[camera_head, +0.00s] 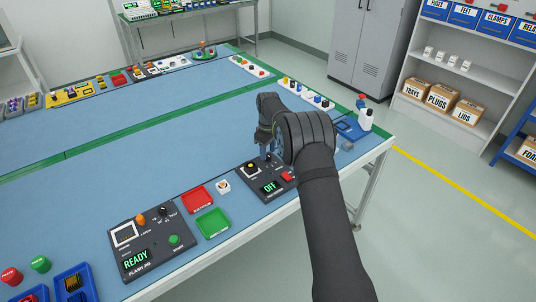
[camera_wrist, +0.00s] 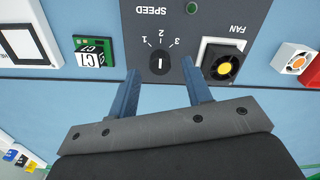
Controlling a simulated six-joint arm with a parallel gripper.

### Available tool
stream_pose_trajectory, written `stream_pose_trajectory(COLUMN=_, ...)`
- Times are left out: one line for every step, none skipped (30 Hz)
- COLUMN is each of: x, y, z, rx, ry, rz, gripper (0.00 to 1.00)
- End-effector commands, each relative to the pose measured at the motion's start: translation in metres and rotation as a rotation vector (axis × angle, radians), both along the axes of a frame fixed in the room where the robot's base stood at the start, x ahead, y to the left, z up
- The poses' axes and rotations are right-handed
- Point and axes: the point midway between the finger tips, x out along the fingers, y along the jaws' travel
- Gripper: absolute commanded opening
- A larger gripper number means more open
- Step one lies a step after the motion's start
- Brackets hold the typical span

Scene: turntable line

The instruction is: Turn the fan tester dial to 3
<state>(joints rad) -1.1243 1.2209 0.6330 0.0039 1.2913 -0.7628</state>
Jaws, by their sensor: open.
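The fan tester (camera_head: 254,187) is a dark panel near the table's front edge, partly behind my arm, with its display reading OFF. In the wrist view its black round speed dial (camera_wrist: 160,63) has a short white mark, roughly upright in the picture and in line with the 2. The numbers 1, 2 and 3 are printed around its far side. A fan (camera_wrist: 222,65) with a yellow hub sits beside the dial. My gripper (camera_wrist: 161,74) is open, with one finger on each side of the dial and gaps showing. In the head view my gripper (camera_head: 267,153) is above the panel.
A red button (camera_head: 288,176) is on the tester. A white-framed fan (camera_head: 223,186), a red tray (camera_head: 198,199) and a green tray (camera_head: 212,222) lie to the left, then the flash jig (camera_head: 150,240) showing READY. A spray bottle (camera_head: 366,118) stands at the right. The table's middle is clear.

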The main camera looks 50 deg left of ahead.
Motion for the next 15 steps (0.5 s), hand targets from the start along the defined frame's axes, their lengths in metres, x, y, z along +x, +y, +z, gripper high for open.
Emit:
stream_pose_trajectory(x=0.000, y=0.000, z=-0.007, rx=-0.001, ry=0.001, rz=0.000, gripper=0.45)
stream_pose_trajectory(x=0.000, y=0.000, z=-0.010, rx=-0.001, ry=0.001, rz=0.000, gripper=0.45)
stream_pose_trajectory(x=0.000, y=0.000, z=-0.013, rx=-0.001, ry=0.001, rz=0.000, gripper=0.45)
stream_pose_trajectory(x=0.000, y=0.000, z=-0.015, rx=0.000, ry=0.000, rz=0.000, gripper=0.45)
stream_pose_trajectory(x=0.000, y=0.000, z=-0.017, rx=0.000, ry=0.000, rz=0.000, gripper=0.45)
stream_pose_trajectory(x=0.000, y=0.000, z=-0.019, rx=0.000, ry=0.000, rz=0.000, gripper=0.45)
stream_pose_trajectory(x=0.000, y=0.000, z=-0.019, rx=0.000, ry=0.000, rz=0.000, gripper=0.45)
stream_pose_trajectory(x=0.000, y=0.000, z=-0.020, rx=0.000, ry=0.000, rz=0.000, gripper=0.45)
stream_pose_trajectory(x=0.000, y=0.000, z=-0.021, rx=0.000, ry=0.000, rz=0.000, gripper=0.45)
stream_pose_trajectory(x=0.000, y=0.000, z=-0.021, rx=0.000, ry=0.000, rz=0.000, gripper=0.45)
stream_pose_trajectory(x=0.000, y=0.000, z=-0.021, rx=0.000, ry=0.000, rz=0.000, gripper=0.45)
stream_pose_trajectory(x=0.000, y=0.000, z=-0.021, rx=0.000, ry=0.000, rz=0.000, gripper=0.45)
stream_pose_trajectory(x=0.000, y=0.000, z=-0.021, rx=0.000, ry=0.000, rz=0.000, gripper=0.45)
stream_pose_trajectory(x=0.000, y=0.000, z=-0.021, rx=0.000, ry=0.000, rz=0.000, gripper=0.45)
stream_pose_trajectory(x=0.000, y=0.000, z=-0.021, rx=0.000, ry=0.000, rz=0.000, gripper=0.45)
